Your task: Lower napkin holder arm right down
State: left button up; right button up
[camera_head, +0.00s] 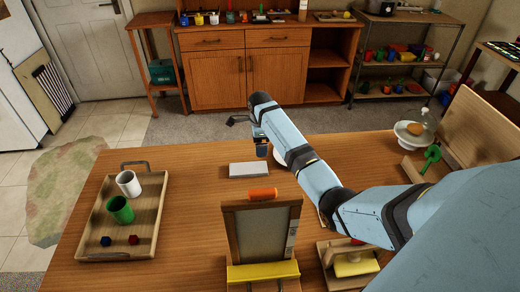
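My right arm comes in from the right and reaches across the table. The dark part at its far end, seemingly my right gripper (238,121), is above the table's far side; its fingers are too small to read. A low wooden holder (328,248) with a yellow bar (356,264) and a small red part stands at the front right, partly under my arm. The bar lies low across it. I cannot tell for sure that this is the napkin holder. An upright wooden frame (230,236) with a yellow bar (263,273) stands left of it. My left gripper is not in view.
A wooden tray (91,227) at left holds a white cup (128,184), a green cup (120,210) and two small pieces. A pale block (249,170) and an orange piece (262,194) are mid-table. A green clamp-like part (432,156) stands right. Table between tray and frame is clear.

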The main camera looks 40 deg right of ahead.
aim_at(434, 154)
jog(key=k+l, duration=0.2)
jog(key=k, duration=0.3)
jog(key=k+l, duration=0.15)
jog(key=k, duration=0.3)
jog(key=k+l, duration=0.2)
jog(key=k, duration=0.3)
